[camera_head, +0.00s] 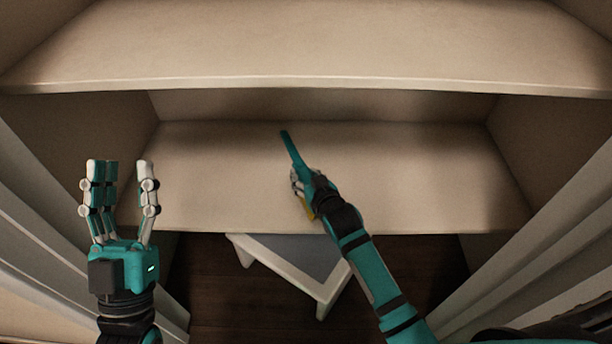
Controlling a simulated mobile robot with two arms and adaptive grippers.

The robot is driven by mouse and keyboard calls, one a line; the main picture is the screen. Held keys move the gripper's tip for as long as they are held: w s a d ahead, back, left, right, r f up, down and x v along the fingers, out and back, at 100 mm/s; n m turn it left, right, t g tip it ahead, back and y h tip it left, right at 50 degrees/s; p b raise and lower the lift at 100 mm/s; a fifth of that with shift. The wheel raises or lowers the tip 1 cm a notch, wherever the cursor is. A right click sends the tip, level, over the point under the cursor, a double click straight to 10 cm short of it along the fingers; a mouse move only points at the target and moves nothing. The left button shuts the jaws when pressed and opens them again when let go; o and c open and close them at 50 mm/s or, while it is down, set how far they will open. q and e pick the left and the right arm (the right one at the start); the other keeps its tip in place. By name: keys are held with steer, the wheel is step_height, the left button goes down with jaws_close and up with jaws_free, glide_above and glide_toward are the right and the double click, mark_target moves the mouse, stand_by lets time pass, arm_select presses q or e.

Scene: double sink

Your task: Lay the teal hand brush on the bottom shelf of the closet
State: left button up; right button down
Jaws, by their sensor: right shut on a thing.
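My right gripper (306,182) is shut on the teal hand brush (291,147). The brush's teal end sticks out past the fingers toward the back of the closet. A bit of yellow shows beside the gripper, and the rest of the brush is hidden by the hand. The brush is over the lower shelf (420,180); I cannot tell whether it touches it. This pale, bare shelf is the lowest one in view. My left gripper (121,170) is open and empty at the left, in front of the shelf's left end.
An upper shelf (300,45) spans the closet above, also bare. Closet side walls (545,140) close in both ends. A white-framed stool or small table with a grey top (295,252) stands on the dark wood floor below the shelf. Pale panels flank the opening.

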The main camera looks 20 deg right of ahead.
steer(key=c, duration=0.9)
jaws_free()
steer(key=shift+s+f, duration=0.25)
steer(key=shift+f, duration=0.45)
steer(key=shift+r, duration=0.35)
steer(key=p+v, duration=0.1)
steer(key=v, duration=0.1)
steer(key=r+p+v, duration=0.1)
steer(key=v, duration=0.2)
steer(key=shift+w, duration=0.15)
arm_select(q)
step_height(320, 180, down, 17)
steer(key=w+a+g+y+p, duration=0.2)
steer(key=g+y, duration=0.1)
steer(key=g, duration=0.8)
steer(key=shift+w+g+y, duration=0.15)
steer(key=shift+g+y, duration=0.15)
steer(key=shift+y, duration=0.1)
arm_select(e)
steer(key=shift+n+y, duration=0.6)
steer(key=shift+y, duration=0.1)
steer(key=s+r, duration=1.2)
steer(key=s, duration=0.1)
steer(key=shift+s+r, duration=0.35)
arm_select(q)
steer(key=shift+f, duration=0.1)
